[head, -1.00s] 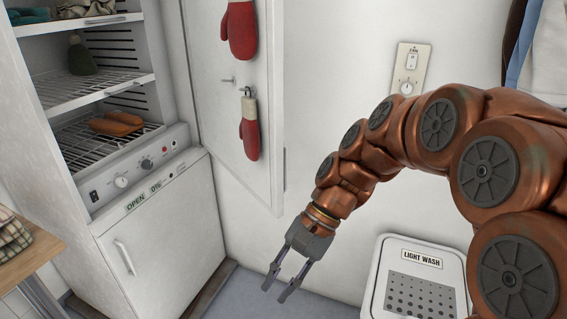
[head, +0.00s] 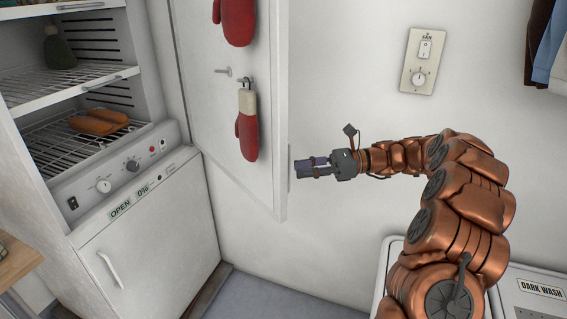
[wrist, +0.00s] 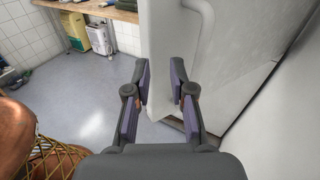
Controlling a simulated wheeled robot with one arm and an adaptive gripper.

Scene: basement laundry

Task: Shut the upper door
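The upper door (head: 232,110) of the tall white cabinet stands wide open, swung out to the right of the shelves. Red mittens (head: 247,135) hang on its inner face. My gripper (head: 300,167) is raised just right of the door's free edge, pointing left at it. In the wrist view the gripper (wrist: 160,68) has a gap between its fingers and holds nothing visible. The door (wrist: 180,45) lies directly ahead of the fingertips, with a curved white handle (wrist: 201,28) on its outer face. I cannot tell whether the fingertips touch the door.
Wire shelves (head: 75,85) fill the cabinet, with orange mittens (head: 98,122) on one. Below is a control panel (head: 120,173) and a closed lower door (head: 150,240). A wall switch (head: 418,62) is at right. A wicker basket (wrist: 55,160) shows lower left in the wrist view.

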